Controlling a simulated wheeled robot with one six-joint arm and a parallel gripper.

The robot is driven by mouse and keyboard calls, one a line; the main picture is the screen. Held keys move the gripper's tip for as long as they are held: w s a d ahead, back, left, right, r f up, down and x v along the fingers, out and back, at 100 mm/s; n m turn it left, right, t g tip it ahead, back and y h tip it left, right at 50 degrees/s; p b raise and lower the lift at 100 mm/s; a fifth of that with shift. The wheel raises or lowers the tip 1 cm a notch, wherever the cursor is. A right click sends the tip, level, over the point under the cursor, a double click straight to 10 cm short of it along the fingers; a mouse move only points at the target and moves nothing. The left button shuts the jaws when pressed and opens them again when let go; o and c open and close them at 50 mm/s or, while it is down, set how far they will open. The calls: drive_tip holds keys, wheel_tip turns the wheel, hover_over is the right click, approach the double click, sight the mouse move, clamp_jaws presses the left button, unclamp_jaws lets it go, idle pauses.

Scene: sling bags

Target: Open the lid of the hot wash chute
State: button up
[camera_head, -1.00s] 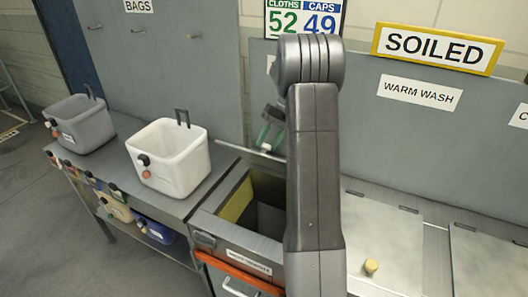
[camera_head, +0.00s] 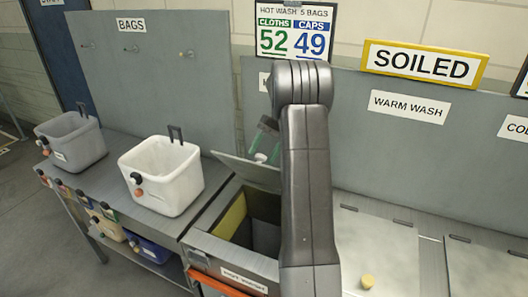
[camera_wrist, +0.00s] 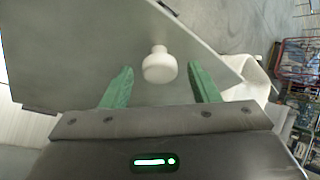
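The hot wash chute (camera_head: 208,248) is an open grey bin whose dark, yellow-sided inside shows left of my arm. Its lid (camera_head: 240,168) is a grey plate, raised and tilted over the back of the opening. In the wrist view the lid (camera_wrist: 85,45) fills the upper left, with a white knob (camera_wrist: 160,66) on it. My gripper (camera_head: 266,142) is at the knob. Its green fingers (camera_wrist: 160,86) stand apart on either side of the knob, with gaps visible. My arm hides the right part of the chute and some of the lid.
A white bag-like bin (camera_head: 160,178) and a grey one (camera_head: 72,142) stand on the counter to the left. A closed warm wash lid (camera_head: 385,240) with a yellowish knob (camera_head: 367,281) lies to the right. A grey panel (camera_head: 440,150) rises behind.

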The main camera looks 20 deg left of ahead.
wheel_tip(320, 180, up, 10)
idle(0.6)
drive_tip(key=shift+f, duration=0.1)
